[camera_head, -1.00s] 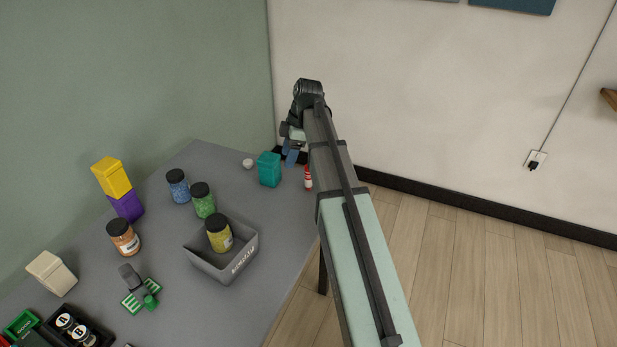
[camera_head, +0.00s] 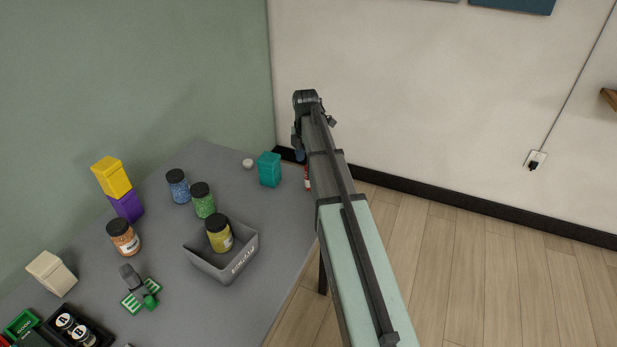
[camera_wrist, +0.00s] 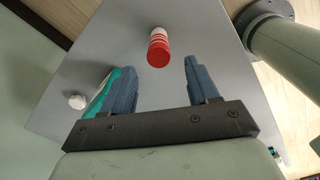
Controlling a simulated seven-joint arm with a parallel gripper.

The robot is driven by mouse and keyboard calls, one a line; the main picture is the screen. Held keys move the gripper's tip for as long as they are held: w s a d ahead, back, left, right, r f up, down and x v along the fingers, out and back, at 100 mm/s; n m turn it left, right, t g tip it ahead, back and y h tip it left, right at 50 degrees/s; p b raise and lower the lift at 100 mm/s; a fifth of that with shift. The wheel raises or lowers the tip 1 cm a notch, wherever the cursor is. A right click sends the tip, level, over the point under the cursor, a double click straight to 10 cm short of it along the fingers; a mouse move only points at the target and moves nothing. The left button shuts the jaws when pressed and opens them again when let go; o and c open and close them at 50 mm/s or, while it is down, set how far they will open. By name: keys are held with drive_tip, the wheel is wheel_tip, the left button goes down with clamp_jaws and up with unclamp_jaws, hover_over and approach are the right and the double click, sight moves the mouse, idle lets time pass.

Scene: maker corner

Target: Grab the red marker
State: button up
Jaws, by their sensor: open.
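The red marker (camera_wrist: 158,50), with white bands and a whitish end, stands on the grey table in the wrist view, just beyond the gap between my fingers. In the head view only a sliver of the red marker (camera_head: 307,178) shows beside my arm, which hides the rest. My gripper (camera_wrist: 160,76) is open and empty, with a blue-grey finger on each side of the marker's line. It is apart from the marker. In the head view my gripper is mostly hidden behind my wrist.
A teal block (camera_head: 269,170) stands close to the marker, and in the wrist view it shows behind the left finger. A small white round thing (camera_head: 248,163) lies beside it. Several jars, a grey bin (camera_head: 208,262) and stacked blocks (camera_head: 112,178) stand further left. The table's edge is near the marker.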

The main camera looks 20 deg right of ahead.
sight(306, 167)
drive_tip(key=shift+f, duration=1.85)
drive_tip(key=shift+w+d+f, duration=0.1)
drive_tip(key=shift+d+f, duration=0.15)
drive_tip(key=shift+f, duration=1.05)
drive_tip(key=shift+d+f, duration=0.2)
drive_tip(key=shift+f, duration=1.1)
drive_tip(key=shift+c, duration=0.2)
clamp_jaws()
